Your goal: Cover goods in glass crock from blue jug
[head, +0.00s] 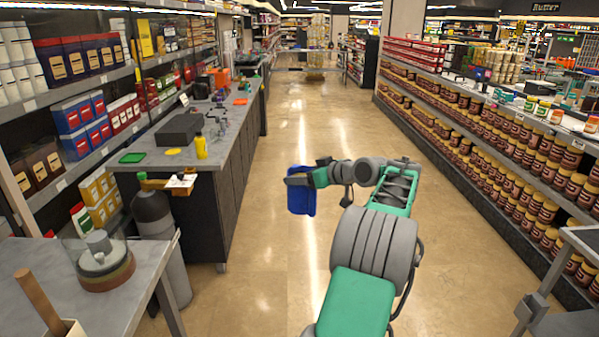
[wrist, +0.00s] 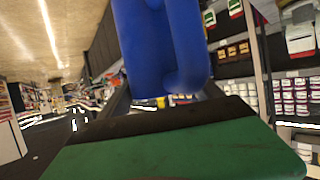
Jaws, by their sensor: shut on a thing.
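My gripper (head: 299,181) is shut on a blue jug (head: 301,204) and holds it in the air over the aisle. The jug fills the upper middle of the wrist view (wrist: 160,40), with its handle side toward the camera. Whether it is tilted, and what is in it, I cannot tell. A clear glass crock (head: 105,265) stands on the grey table at lower left. It holds layered brown and olive goods with a grey piece on top. The crock is well to the left of my gripper and apart from it.
The grey table (head: 130,307) also bears a container with a wooden handle (head: 40,302). A long counter (head: 235,150) with a yellow bottle (head: 201,146) and a dark box (head: 179,130) runs along the left. A grey cylinder (head: 152,215) stands between them. The aisle floor (head: 285,120) is clear.

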